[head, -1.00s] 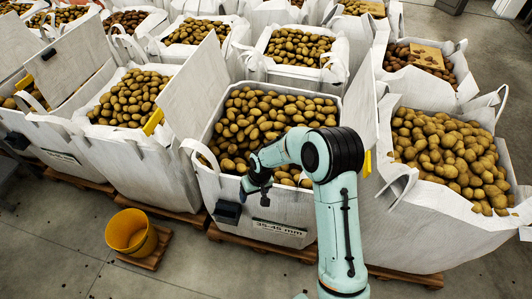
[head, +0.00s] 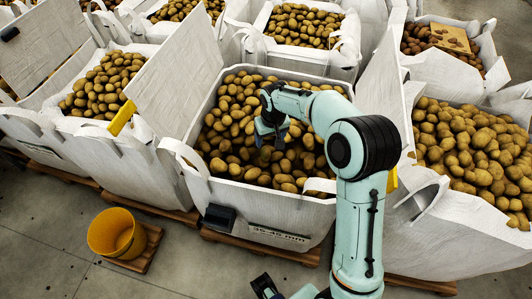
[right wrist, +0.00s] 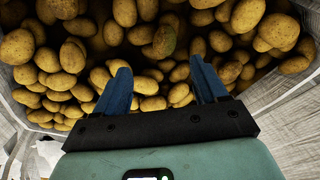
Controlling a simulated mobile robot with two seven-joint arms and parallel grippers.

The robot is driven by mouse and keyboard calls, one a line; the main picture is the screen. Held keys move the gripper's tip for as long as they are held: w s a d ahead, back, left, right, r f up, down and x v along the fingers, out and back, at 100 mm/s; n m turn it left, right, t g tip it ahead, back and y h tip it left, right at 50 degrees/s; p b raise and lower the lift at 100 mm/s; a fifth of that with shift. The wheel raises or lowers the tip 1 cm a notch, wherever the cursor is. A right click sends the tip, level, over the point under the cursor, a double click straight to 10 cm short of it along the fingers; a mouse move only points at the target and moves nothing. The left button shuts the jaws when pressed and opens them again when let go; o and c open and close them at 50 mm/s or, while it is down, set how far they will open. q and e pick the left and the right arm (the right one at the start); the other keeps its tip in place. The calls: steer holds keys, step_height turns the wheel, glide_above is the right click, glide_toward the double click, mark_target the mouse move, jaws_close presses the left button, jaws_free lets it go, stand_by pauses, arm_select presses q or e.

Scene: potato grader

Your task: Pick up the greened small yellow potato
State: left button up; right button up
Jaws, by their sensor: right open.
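My right gripper (head: 271,132) is over the potatoes in the middle white bag (head: 262,193), which is marked 35-45 mm. In the right wrist view its two blue fingers (right wrist: 160,70) are spread apart with nothing between them. A yellow potato with a greenish patch (right wrist: 164,41) lies on the pile just beyond the fingertips, roughly in line with the gap. I cannot single it out in the head view. A dark part of what looks like my left gripper (head: 265,286) shows at the bottom edge; its fingers are not clear.
A raised white flap (head: 176,78) stands at the bag's left, and another white panel (head: 382,90) at its right. Other potato bags crowd around, including a full one (head: 475,150) at right. A yellow bucket (head: 116,233) stands on the floor at lower left.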

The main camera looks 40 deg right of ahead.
mark_target(266, 152)
steer(key=f, duration=0.4)
steer(key=shift+w, duration=0.25)
steer(key=f, duration=0.3)
steer(key=w+f, duration=0.1)
steer(key=f, duration=0.1)
steer(key=shift+a+f, duration=0.2)
steer(key=shift+f, duration=0.05)
steer(key=c, duration=1.1)
steer(key=shift+c, duration=0.2)
steer(key=shift+r, duration=0.1)
step_height(266, 152, up, 20)
steer(key=p, duration=0.1)
steer(key=shift+p, duration=0.4)
